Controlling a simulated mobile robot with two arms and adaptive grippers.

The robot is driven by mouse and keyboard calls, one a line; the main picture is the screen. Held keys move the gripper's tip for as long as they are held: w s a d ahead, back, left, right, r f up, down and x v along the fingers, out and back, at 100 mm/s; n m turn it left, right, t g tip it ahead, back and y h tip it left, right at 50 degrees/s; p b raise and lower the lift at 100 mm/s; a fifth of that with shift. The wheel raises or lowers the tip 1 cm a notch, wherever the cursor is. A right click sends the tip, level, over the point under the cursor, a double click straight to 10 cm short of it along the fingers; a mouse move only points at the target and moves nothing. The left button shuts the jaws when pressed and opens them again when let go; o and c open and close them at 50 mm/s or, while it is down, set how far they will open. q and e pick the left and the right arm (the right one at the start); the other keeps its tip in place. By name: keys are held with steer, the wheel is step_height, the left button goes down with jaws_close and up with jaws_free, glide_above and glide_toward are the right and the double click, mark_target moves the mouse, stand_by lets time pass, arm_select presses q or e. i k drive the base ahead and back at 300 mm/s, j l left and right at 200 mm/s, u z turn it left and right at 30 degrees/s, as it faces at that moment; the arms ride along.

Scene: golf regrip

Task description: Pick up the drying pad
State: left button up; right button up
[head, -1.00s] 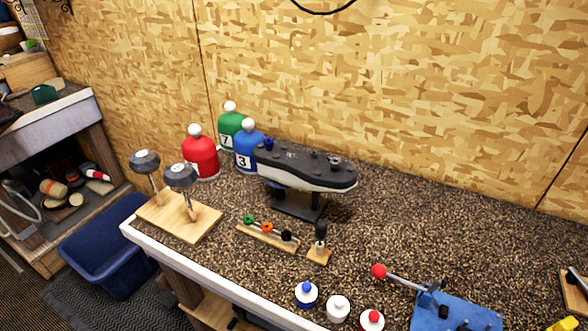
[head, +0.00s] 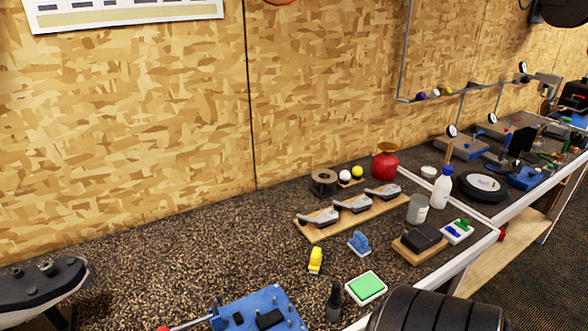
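A flat green pad in a white tray (head: 365,288) lies on the workbench, near its front edge at the lower middle right. It may be the drying pad; no label shows. A black block on a wooden board (head: 420,243) lies behind it to the right. A small white tray with green and blue parts (head: 457,231) is farther right. Neither of my grippers is in view.
A blue mat with tools (head: 262,310) lies left of the green pad, with a dark bottle (head: 334,302) between them. A yellow item (head: 315,261) and a blue item (head: 359,243) stand behind. A large black ribbed shape covers the bench's front edge.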

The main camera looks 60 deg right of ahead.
mark_target(359, 243)
steer(key=z, duration=2.2)
steer(key=l+u, duration=0.1)
steer(key=l, duration=0.65)
steer(key=k+l+u, duration=0.15)
steer(key=l, duration=0.6)
steer(key=i, duration=0.05)
